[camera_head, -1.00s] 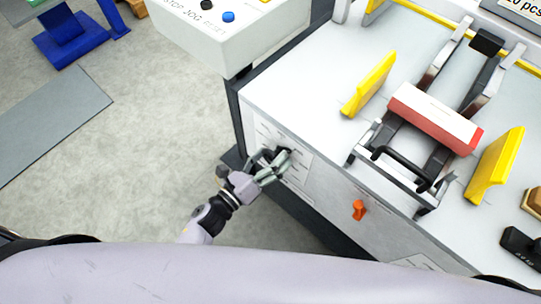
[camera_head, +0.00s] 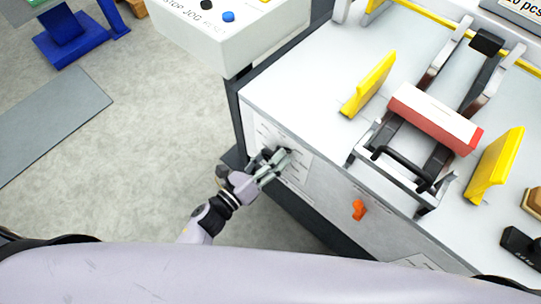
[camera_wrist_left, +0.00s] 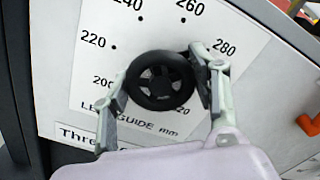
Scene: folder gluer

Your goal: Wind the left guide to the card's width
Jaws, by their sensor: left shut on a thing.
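The left guide (camera_head: 369,84) is an upright yellow plate on the white machine top, left of the red and white card stack (camera_head: 435,118), with a gap between them. A black spoked handwheel (camera_wrist_left: 160,82) sits on the front panel, over a dial plate marked "LEFT GUIDE mm" (camera_wrist_left: 100,65). My left gripper (camera_head: 281,160) is at this panel. In the left wrist view, its fingers (camera_wrist_left: 160,72) are closed on opposite sides of the wheel's rim. The wheel's pointer is not discernible, and part of the scale is hidden. My right gripper is out of view.
A second yellow guide (camera_head: 495,168) stands right of the stack. A black bar handle (camera_head: 403,168) is in front of the stack. An orange knob (camera_head: 359,210) sits on the front panel, right of my gripper. A control box (camera_head: 235,38) overhangs to the left.

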